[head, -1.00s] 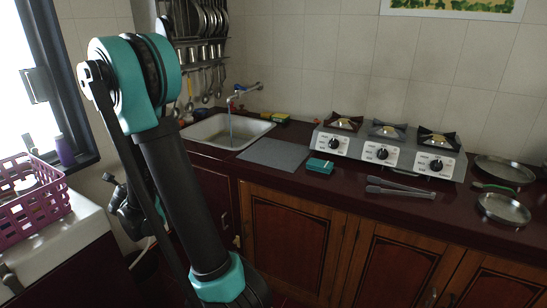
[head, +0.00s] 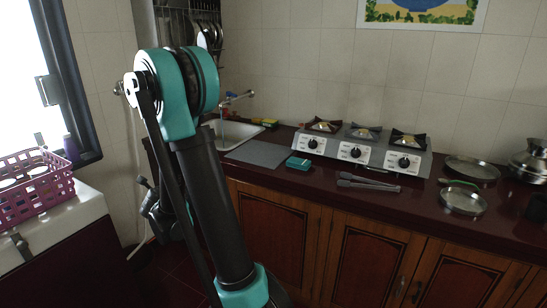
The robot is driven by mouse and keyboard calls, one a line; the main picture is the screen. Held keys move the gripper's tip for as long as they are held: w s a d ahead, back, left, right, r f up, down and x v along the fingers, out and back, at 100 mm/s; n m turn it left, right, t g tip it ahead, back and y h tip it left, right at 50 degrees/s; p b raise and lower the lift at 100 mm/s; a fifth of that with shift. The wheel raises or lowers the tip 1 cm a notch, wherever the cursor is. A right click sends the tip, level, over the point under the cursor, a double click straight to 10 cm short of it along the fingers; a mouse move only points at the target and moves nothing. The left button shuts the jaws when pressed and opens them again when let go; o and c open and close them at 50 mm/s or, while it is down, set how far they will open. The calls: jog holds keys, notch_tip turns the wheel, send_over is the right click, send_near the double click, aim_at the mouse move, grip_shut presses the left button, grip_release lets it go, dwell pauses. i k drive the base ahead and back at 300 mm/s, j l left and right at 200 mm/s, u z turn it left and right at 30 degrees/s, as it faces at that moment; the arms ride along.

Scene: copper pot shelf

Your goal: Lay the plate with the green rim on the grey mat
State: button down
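The grey mat (head: 258,153) lies flat and bare on the dark red counter, between the sink and the stove. Two round metal plates lie at the right of the counter: a back plate (head: 472,167) and a front plate (head: 464,202). No plate with a full green rim is clear. A dark part that may be my gripper (head: 150,200) shows at the left behind my arm; its fingers cannot be made out.
A three-burner stove (head: 362,148) stands against the wall. Tongs (head: 366,183) and a teal box (head: 299,163) lie before it. The sink (head: 225,133) is partly behind my arm. A metal pot (head: 530,160) stands far right. A purple basket (head: 40,190) stands left.

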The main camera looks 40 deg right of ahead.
aim_at(266, 153)
jog(key=k+z, duration=0.15)
jog(key=z, duration=0.2)
jog(key=k+z, duration=0.15)
jog(key=z, duration=0.25)
